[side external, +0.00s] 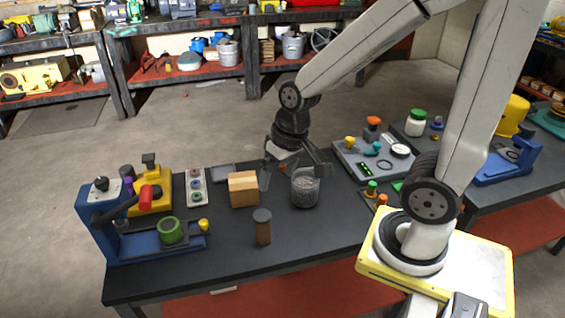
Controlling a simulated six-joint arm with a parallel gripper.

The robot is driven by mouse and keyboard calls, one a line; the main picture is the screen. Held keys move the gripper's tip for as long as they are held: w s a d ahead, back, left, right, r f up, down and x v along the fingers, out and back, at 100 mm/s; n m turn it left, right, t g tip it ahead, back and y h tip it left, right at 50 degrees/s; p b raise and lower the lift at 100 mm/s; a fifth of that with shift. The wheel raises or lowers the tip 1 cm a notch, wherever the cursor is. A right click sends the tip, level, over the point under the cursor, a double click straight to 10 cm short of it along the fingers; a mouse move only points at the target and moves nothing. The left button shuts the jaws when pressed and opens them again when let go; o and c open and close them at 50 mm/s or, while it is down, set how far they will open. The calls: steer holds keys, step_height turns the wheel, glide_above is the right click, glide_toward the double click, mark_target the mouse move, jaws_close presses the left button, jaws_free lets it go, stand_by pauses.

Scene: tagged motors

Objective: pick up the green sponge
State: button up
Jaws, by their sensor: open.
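I cannot make out a green sponge for certain. A small flat green patch (398,186) shows on the bench just left of my arm's lower joint; it is partly hidden, and I cannot tell if it is the sponge. My gripper (294,180) points down over the middle of the dark bench (330,232), with its fingers apart. It is at the left of the green patch. A cardboard box (243,189) is left of the gripper, and a clear jar with grey contents (305,190) is close by its right finger. I cannot tell if they touch.
A brown cylinder (262,228) stands near the front. A blue fixture (108,238) with a green ring (170,231) and a yellow machine (150,190) fill the left end. A grey panel (360,160) with knobs lies at the right. The front middle of the bench is clear.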

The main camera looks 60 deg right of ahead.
steer(key=w+d+r+m+t, duration=0.1)
steer(key=w+d+m+t, duration=0.35)
steer(key=m, duration=0.85)
steer(key=w+d+m+t, duration=0.1)
steer(key=d+m+t, duration=0.4)
steer(key=d+m, duration=0.7)
steer(key=s+d+m+g+h, duration=0.1)
steer(key=s+d+m+h, duration=0.35)
steer(key=d+m, duration=0.35)
steer(key=s+d+m+g+h, duration=0.1)
steer(key=s+d+m+h, duration=0.2)
steer(key=d+m+h, duration=0.35)
steer(key=shift+m+t+y, duration=0.35)
steer(key=shift+m+y, duration=0.4)
steer(key=shift+y, duration=0.05)
steer(key=f, duration=2.1)
steer(key=shift+s+d+f, duration=0.1)
steer(key=shift+d+f, duration=0.25)
steer(key=shift+d, duration=0.05)
steer(key=shift+f, duration=0.65)
